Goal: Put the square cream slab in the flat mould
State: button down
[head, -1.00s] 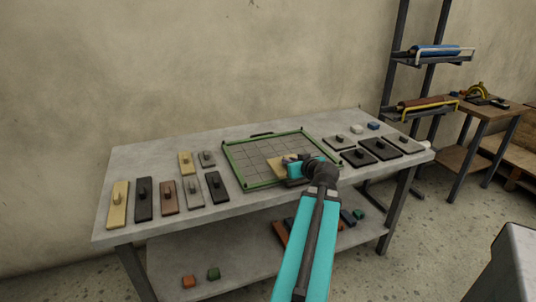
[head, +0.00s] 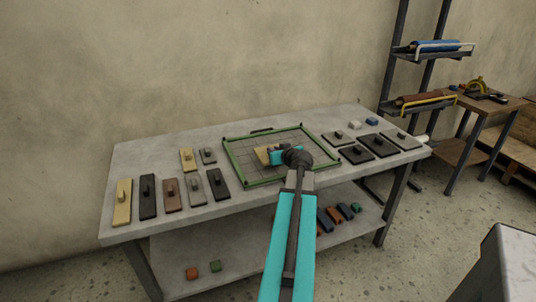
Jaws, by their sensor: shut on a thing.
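The square cream slab (head: 262,155) shows as a pale tan edge at the left of my gripper (head: 272,157). My gripper is shut on it, over the middle of the flat mould. Most of the slab is hidden behind the gripper and wrist. I cannot tell whether the slab touches the mould floor or hangs a little above it. The flat mould (head: 237,160) is a wide grey gridded tray with a green rim, lying on the grey table. Its visible cells look empty.
The grey table (head: 150,155) holds several knobbed slabs left of the mould, among them a tall cream one (head: 122,202) and a small cream one (head: 187,159). Grey and black knobbed slabs (head: 378,146) stand at the right. The lower shelf holds small blocks (head: 215,266).

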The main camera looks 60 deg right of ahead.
jog(key=shift+w+d+f, duration=0.1)
jog(key=shift+w+d, duration=0.15)
jog(key=shift+w, duration=0.3)
jog(key=shift+w+d, duration=0.25)
jog(key=shift+w, duration=0.3)
jog(key=shift+w+d+p, duration=0.3)
jog(key=shift+w+p, duration=0.15)
jog(key=shift+w, duration=0.15)
jog(key=shift+f+p, duration=0.35)
jog(key=shift+f, duration=1.45)
jog(key=shift+f, duration=0.15)
jog(key=c, duration=1.7)
grip_release()
jog(key=shift+r, duration=0.2)
jog(key=shift+v, duration=0.95)
jog(key=shift+b+v, duration=0.65)
jog(key=shift+v, duration=4.45)
